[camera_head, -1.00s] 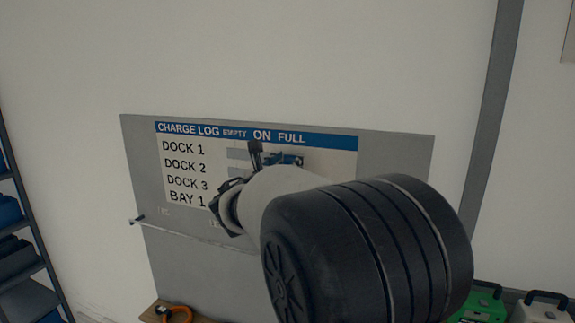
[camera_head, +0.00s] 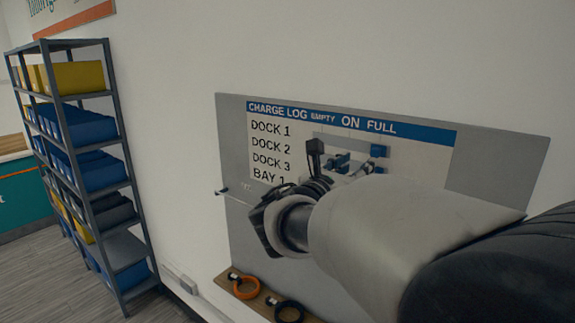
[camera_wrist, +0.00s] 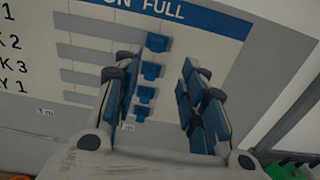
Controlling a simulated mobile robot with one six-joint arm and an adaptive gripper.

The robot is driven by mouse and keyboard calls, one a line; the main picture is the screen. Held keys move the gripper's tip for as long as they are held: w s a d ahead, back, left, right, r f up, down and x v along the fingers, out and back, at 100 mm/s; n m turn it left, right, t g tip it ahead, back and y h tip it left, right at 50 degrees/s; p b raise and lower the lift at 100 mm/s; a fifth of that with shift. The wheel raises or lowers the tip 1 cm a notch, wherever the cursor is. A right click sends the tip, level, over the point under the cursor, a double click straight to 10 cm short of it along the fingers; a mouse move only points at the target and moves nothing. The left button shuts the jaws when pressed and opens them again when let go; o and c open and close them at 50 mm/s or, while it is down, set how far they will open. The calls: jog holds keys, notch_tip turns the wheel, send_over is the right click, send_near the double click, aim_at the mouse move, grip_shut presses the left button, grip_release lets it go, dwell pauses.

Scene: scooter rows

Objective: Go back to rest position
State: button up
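A grey wall board (camera_head: 490,160) carries a white charge log panel with a blue header (camera_head: 410,131) and rows for DOCK 1, 2, 3 and BAY 1. My gripper (camera_head: 335,158) is in front of this panel in the head view, partly hidden by my own arm. In the wrist view my gripper (camera_wrist: 158,62) is open, its blue-padded fingers apart. Several blue sliders show between or just beyond the fingers, including the top slider (camera_wrist: 157,43) and a lower slider (camera_wrist: 150,71). Nothing is held. I cannot tell whether the fingertips touch the board.
A metal shelf rack (camera_head: 88,95) with blue and yellow bins stands at the left. An orange ring (camera_head: 246,288) and a black ring (camera_head: 289,310) hang on a wooden strip below the board. Floor (camera_head: 45,275) shows at lower left.

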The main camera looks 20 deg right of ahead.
jog(key=s+f+m+g+y+b, duration=0.65)
jog(key=s+f+m+b, duration=0.35)
jog(key=s+f+m, duration=0.8)
jog(key=s+a+f+m+y+b, duration=0.3)
jog(key=s+a+f+y, duration=0.1)
jog(key=a+f, duration=0.3)
jog(key=s+a+f+m+y+b, duration=0.3)
jog(key=s+a+f, duration=0.4)
jog(key=f, duration=0.4)
jog(key=shift+s+a+f+m+y+b, duration=0.35)
jog(key=shift+a+m+b, duration=0.1)
jog(key=shift+a+m, duration=0.35)
